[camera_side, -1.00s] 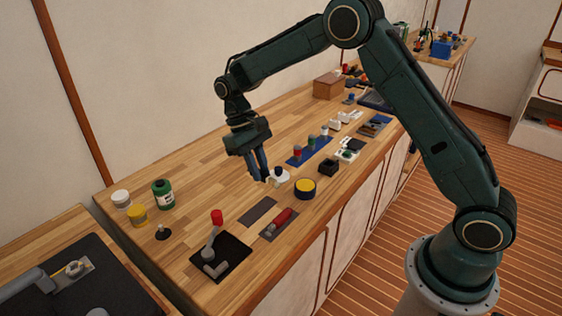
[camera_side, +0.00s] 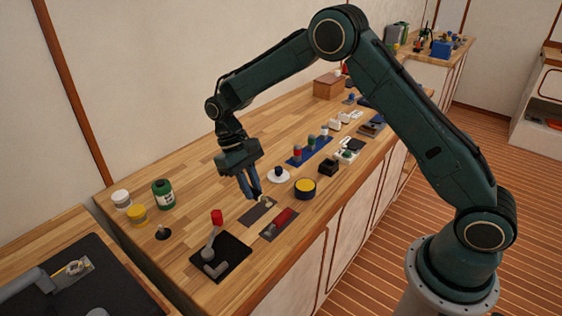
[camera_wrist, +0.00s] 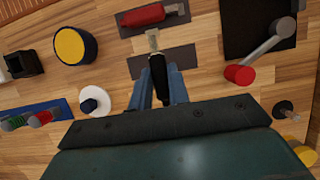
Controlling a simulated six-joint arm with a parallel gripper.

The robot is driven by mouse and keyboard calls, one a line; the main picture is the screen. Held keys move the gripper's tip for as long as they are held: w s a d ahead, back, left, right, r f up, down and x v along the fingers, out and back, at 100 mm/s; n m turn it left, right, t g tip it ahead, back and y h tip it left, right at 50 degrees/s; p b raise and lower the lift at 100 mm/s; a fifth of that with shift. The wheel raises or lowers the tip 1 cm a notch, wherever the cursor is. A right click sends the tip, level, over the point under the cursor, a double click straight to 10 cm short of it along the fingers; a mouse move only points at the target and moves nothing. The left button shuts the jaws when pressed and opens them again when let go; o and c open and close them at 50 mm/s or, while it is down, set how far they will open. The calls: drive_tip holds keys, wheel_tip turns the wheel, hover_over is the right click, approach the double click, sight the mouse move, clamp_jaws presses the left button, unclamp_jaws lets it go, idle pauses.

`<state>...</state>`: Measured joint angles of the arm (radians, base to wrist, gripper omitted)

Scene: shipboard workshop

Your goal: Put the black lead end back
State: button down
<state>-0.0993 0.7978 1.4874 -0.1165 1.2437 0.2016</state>
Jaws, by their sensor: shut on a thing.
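My gripper (camera_side: 254,195) is shut on the black lead end (camera_wrist: 158,78). In the wrist view the lead end is a black grip with a pale metal tip pointing away from my fingers. The tip reaches over a bare dark grey mat (camera_wrist: 178,62), which also shows in the side view (camera_side: 256,213) just beyond my fingertips. I cannot tell whether the lead end touches the mat. The red lead end (camera_wrist: 144,15) lies on a matching mat beside it; it also shows in the side view (camera_side: 285,217).
A yellow-topped black round (camera_side: 305,188) and a white disc with a dark knob (camera_side: 278,175) stand close by. A lever with a red knob (camera_side: 217,217) rises from a black plate (camera_side: 238,252). Jars stand at the left. Bare wood lies between.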

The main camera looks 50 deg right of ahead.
drive_tip(key=shift+f, duration=0.1)
drive_tip(key=shift+f, duration=1.9)
drive_tip(key=shift+f, duration=0.1)
drive_tip(key=c, duration=1.3)
unclamp_jaws()
drive_tip(key=shift+c, duration=0.2)
drive_tip(key=v, duration=1.2)
